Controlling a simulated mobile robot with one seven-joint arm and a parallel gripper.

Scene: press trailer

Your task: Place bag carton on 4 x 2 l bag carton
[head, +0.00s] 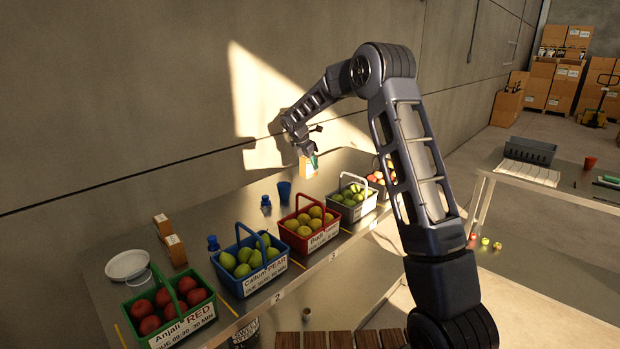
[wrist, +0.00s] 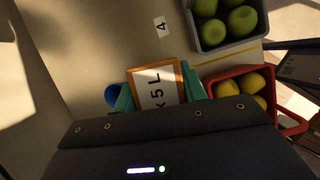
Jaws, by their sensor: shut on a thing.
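My gripper (head: 313,160) is raised above the far part of the bench and shut on a small orange-brown bag carton (head: 306,168). In the wrist view the held carton (wrist: 156,88) shows a white label ending in "5 L", between the teal fingers. Two similar cartons stand on the bench at the left, beside the wall: a rear one (head: 162,226) and a front one (head: 176,251). Their labels are too small to read, so I cannot tell which is the 4 x 2 l one. My gripper is well away from both.
Baskets of fruit line the bench front: green (head: 168,312), blue (head: 250,265), red (head: 309,231) and grey (head: 352,202). Bare bench lies between the cartons and bottles.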

